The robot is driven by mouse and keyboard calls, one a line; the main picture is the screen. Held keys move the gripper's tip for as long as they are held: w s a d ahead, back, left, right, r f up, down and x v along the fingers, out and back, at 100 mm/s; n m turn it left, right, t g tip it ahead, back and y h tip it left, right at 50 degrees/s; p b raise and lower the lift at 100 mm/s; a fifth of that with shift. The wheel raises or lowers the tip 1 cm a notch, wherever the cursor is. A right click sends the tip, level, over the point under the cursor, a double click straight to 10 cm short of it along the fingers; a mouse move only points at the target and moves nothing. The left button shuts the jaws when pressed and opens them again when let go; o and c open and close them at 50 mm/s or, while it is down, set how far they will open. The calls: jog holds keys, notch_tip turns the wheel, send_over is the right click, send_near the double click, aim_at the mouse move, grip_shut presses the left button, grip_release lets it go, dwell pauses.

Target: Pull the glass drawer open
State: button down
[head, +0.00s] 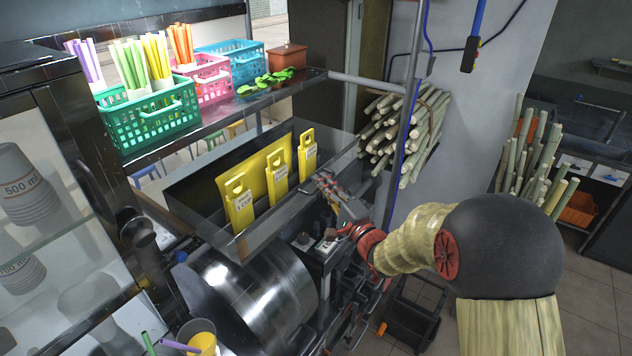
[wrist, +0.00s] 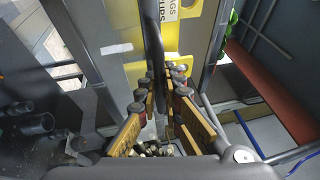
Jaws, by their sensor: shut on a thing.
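The glass drawer (head: 268,228) is a clear, dark-edged box below the shelf in the head view. It stands out from under the shelf, and its inside shows from above. Yellow bag tags (head: 278,172), labelled with cup sizes, stand in it. My gripper (head: 324,184) is at the drawer's front side, right of the tags. In the wrist view, my gripper's fingers (wrist: 166,88) close on a dark bar (wrist: 153,40) that appears to be the drawer's front edge or handle. The exact contact is partly hidden by the fingers.
A metal drum (head: 250,287) stands below the drawer. Sugarcane bundles (head: 405,130) lean at the right. A grey post (head: 408,110) rises close beside my arm.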

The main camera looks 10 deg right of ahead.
jog(key=shift+s+f, duration=0.1)
jog(key=shift+f, duration=0.05)
jog(key=c, duration=1.9)
grip_release()
jog(key=shift+d, duration=0.1)
jog(key=v, duration=1.2)
